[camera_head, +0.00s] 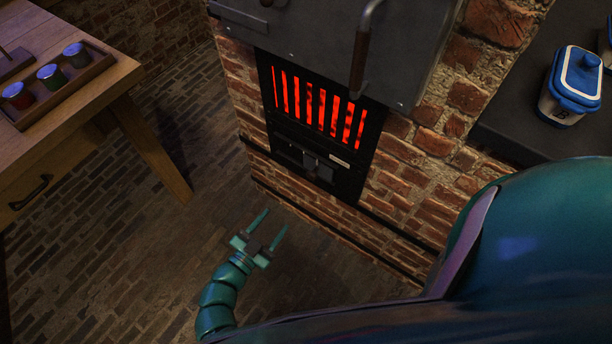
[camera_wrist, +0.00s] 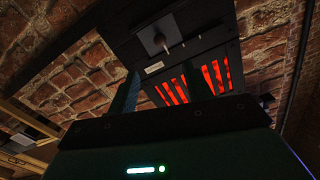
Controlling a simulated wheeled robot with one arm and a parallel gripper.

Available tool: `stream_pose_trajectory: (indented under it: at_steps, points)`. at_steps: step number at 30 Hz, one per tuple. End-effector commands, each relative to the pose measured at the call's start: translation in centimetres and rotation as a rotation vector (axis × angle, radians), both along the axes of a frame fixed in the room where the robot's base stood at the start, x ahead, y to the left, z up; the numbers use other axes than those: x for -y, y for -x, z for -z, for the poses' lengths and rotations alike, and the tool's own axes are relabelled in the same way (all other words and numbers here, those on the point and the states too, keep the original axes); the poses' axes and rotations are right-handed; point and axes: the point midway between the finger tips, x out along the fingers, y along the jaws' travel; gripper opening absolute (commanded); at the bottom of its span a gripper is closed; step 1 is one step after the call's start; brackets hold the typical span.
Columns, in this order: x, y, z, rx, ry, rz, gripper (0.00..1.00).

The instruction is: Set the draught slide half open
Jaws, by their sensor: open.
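The draught slide (camera_head: 311,163) is a small dark metal plate with a stubby knob. It is set in the black stove front (camera_head: 350,187) below a grate of glowing red slots (camera_head: 318,107). A pale label (camera_head: 339,160) sits beside it. In the wrist view the slide (camera_wrist: 150,35) appears above the grate, with its knob visible; how far it stands open I cannot tell. My gripper (camera_head: 277,219) is open and empty, in front of and below the slide, apart from it. Its two fingers also show in the wrist view (camera_wrist: 162,75).
A dark rail (camera_head: 340,240) runs along the brick stove base. A metal door with a handle (camera_head: 361,60) is above the grate. A wooden table (camera_head: 95,110) with a tray of jars (camera_head: 75,85) stands left. A blue-lidded jar (camera_head: 575,85) stands on a dark surface at right.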

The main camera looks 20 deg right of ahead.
Motion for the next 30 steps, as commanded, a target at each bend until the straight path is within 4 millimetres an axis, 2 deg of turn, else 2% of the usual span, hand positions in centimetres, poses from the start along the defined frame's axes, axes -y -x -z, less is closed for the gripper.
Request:
stream_pose_trajectory:
  at_steps: [5,21,30]
  points:
    - [1.3,-0.9,0.0,-0.001,0.005,0.004,0.50]
    - [9.6,-7.3,0.0,0.003,0.004,0.006,0.50]
    - [13.0,-10.0,0.1,0.000,0.005,0.004,0.50]
